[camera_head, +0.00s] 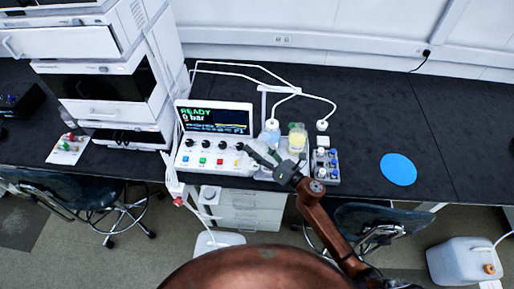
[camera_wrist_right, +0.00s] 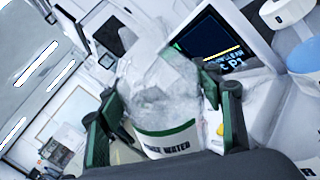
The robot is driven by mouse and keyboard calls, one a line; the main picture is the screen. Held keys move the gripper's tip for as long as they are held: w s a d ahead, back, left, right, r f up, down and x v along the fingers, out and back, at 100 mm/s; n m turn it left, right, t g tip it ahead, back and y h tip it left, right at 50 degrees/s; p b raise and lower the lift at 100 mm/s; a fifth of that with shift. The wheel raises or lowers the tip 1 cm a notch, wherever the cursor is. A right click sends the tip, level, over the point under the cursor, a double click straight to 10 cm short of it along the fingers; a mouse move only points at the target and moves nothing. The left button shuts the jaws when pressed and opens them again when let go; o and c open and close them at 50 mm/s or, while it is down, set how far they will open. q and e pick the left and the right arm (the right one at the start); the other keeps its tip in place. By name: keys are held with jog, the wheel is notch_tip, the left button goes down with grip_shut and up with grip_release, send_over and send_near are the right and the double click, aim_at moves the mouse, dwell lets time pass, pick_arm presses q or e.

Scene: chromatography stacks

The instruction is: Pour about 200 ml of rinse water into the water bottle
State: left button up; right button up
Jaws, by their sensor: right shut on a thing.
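My right gripper (camera_head: 264,158) is in front of the bottles, beside the control box. In the right wrist view, its green-edged fingers (camera_wrist_right: 165,112) are shut on a clear vessel (camera_wrist_right: 165,85) with a green-banded label ending in "WATER". Clear contents show inside it; its tilt and any flow cannot be told. In the head view it is hard to make out behind the gripper. A pale blue bottle (camera_head: 271,130) with tubing stands just behind the gripper; its label is unreadable. A bottle with yellow contents (camera_head: 297,139) stands to its right. My left gripper is not in view.
The control box (camera_head: 213,135) reads "READY 0 bar" and stands close left of the gripper. A rack of capped vials (camera_head: 325,168) stands to the right. White tubes arch over the bottles. A blue disc (camera_head: 398,169) lies on the dark bench (camera_head: 365,115), with free room around it.

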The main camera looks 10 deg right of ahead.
jog(key=shift+a+m, duration=0.15)
jog(key=shift+m, duration=0.25)
jog(key=shift+s, duration=0.1)
jog(key=shift+a+f+m+t, duration=0.15)
jog(key=shift+m+t, duration=0.15)
jog(key=shift+m, duration=0.4)
jog(key=shift+f, duration=0.15)
jog(key=shift+f+m+b, duration=0.4)
jog(key=shift+m+b, duration=0.15)
jog(key=shift+m, duration=0.05)
jog(key=shift+f, duration=0.1)
jog(key=shift+f+m+t+b, duration=0.3)
jog(key=shift+f+m+b, duration=0.1)
jog(key=shift+m, duration=0.3)
jog(key=shift+s+m, duration=0.1)
jog(key=shift+m, duration=0.2)
